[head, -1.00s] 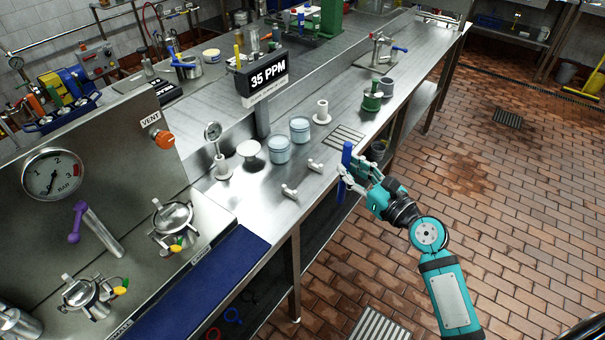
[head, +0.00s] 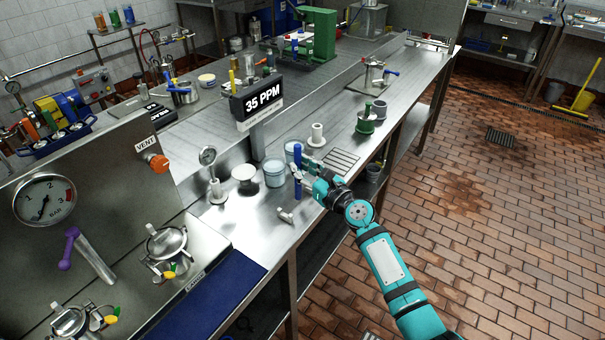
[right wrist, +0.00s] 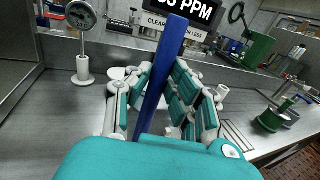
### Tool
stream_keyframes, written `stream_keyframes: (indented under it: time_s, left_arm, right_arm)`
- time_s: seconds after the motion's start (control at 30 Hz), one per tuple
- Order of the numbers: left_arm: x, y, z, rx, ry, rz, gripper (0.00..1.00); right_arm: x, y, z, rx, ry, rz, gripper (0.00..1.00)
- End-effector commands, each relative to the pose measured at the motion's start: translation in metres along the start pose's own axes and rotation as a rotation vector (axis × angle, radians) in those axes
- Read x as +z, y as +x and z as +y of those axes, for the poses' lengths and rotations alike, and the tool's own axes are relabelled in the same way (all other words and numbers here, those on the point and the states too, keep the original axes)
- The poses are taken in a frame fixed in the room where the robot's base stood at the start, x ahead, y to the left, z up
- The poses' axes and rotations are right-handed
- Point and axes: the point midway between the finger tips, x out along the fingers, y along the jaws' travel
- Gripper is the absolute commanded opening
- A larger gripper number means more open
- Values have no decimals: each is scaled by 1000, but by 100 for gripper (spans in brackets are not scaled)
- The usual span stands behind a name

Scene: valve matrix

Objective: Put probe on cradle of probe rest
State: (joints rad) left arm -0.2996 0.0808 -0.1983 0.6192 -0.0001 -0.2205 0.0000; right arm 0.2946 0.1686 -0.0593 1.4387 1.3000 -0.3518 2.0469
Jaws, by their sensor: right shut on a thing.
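The probe is a blue stick (head: 297,152), held roughly upright above the bench in the head view. My right gripper (head: 304,177) is shut on it. In the right wrist view the probe (right wrist: 160,78) stands slightly tilted between the teal fingers, its top in front of the sign. A small white peg-like fitting (head: 285,216) on the bench's front edge looks like part of the probe rest. It is below and left of the gripper. Its twin is hidden behind the gripper and probe. My left gripper is out of view.
Behind the probe stand pale blue jars (head: 274,173), a white round-topped stand (head: 243,173) and a dial gauge (head: 208,157). A white spool (head: 316,135) stands beyond. The 35 PPM sign (head: 258,101) rises on a post. A slotted drain (head: 341,160) lies at the right.

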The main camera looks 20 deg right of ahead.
Motion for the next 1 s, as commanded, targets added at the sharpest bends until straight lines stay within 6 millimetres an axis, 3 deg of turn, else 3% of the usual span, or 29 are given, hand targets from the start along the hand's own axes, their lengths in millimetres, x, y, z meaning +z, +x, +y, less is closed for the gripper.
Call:
stream_keyframes:
  time_s: [0.07, 0.87, 0.9, 1.0]
  left_arm:
    - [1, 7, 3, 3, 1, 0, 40]
    - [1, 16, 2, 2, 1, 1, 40]
    - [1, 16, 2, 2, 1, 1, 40]
    - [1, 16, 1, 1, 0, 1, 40]
  right_arm:
    - [-10, 0, -1, -1, -1, -2, 0]
    - [-21, 0, 0, -1, 0, -2, 0]
    - [-22, 0, 0, -1, 0, -1, 24]
    - [-22, 0, 0, -1, 0, -2, 37]
